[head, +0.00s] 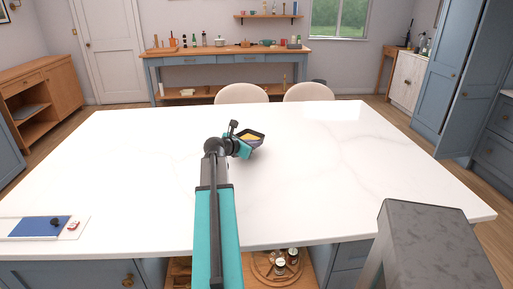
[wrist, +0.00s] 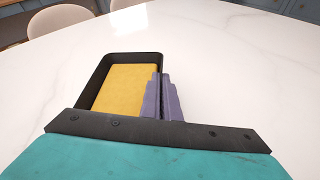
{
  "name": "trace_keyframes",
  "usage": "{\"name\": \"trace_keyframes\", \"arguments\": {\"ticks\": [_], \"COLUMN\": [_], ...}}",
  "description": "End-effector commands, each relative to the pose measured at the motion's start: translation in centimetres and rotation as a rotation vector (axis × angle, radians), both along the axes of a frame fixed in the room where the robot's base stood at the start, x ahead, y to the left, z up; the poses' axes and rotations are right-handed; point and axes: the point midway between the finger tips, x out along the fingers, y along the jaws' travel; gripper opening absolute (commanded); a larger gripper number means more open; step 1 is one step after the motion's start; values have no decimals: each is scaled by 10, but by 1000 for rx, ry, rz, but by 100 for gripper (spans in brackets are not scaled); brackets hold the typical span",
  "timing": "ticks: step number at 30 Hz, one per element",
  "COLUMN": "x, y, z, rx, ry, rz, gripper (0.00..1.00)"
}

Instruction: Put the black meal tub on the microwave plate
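The black meal tub (head: 259,134), an open rectangular tub with yellow food in it, is over the white table, beyond my arm. It also shows in the wrist view (wrist: 91,79), left of and ahead of the fingers. My gripper (wrist: 163,78) has its two purple fingers close together at the tub's right wall, one on the inside and one on the outside. It is shut on that wall. In the head view my gripper (head: 250,146) is at the tub's near side. Whether the tub touches the table is unclear. No microwave plate can be made out.
The wide white table (head: 330,170) is mostly clear. A board with a blue panel (head: 40,227) lies at its left front. A grey block-like surface (head: 435,245) stands at the right front. Two chairs (head: 241,93) are behind the table. A shelf bench (head: 228,59) stands at the back wall.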

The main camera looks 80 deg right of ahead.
Motion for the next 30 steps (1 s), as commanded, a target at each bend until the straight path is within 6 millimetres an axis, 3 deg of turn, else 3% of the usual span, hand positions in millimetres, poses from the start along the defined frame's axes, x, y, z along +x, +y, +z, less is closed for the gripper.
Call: {"name": "trace_keyframes", "arguments": {"ticks": [6,12,30], "x": [0,1,0], "y": [-28,-45,-47], "z": [0,-3,-12], "rx": [-1,-1,0], "ry": [0,0,0], "rz": [-1,-1,0], "gripper": [0,0,0]}}
